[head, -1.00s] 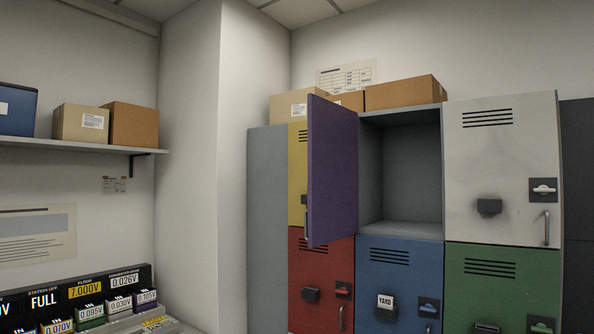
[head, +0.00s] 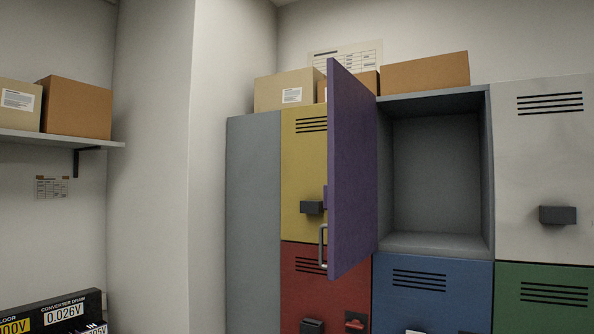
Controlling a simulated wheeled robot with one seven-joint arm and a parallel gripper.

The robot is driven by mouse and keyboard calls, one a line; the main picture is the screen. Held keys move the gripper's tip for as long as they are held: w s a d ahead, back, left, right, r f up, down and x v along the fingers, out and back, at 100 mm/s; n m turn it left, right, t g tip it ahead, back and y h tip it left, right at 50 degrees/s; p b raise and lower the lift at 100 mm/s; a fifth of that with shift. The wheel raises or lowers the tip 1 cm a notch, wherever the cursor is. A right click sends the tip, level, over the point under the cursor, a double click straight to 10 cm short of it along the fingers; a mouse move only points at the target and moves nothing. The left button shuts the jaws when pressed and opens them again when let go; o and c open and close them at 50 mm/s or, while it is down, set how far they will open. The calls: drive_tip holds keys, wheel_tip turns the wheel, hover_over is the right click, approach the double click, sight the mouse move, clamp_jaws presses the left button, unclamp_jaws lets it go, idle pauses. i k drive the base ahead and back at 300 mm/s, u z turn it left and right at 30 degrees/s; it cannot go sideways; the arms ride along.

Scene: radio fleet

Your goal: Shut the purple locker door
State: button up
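The purple locker door (head: 353,170) stands wide open in the head view, swung out toward me from the left side of its compartment. I see mostly its inner face, with a bar handle (head: 323,246) showing past its free edge at the lower left. The open compartment (head: 437,170) to its right has grey walls and looks empty. The door partly hides the yellow locker behind it. My gripper is not in view.
A yellow locker (head: 303,160) is left of the door and a white locker (head: 545,160) right of the compartment. Red (head: 318,285), blue (head: 432,290) and green (head: 540,298) lockers are below. Cardboard boxes (head: 425,73) sit on top. A wall shelf (head: 75,142) is at the left.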

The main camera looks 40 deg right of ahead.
sight(351, 226)
drive_tip(key=z, duration=0.35)
drive_tip(key=i, duration=0.95)
drive_tip(key=z, duration=1.4)
drive_tip(key=i, duration=0.55)
drive_tip(key=z, duration=0.8)
drive_tip(key=k, duration=0.65)
drive_tip(key=z, duration=0.15)
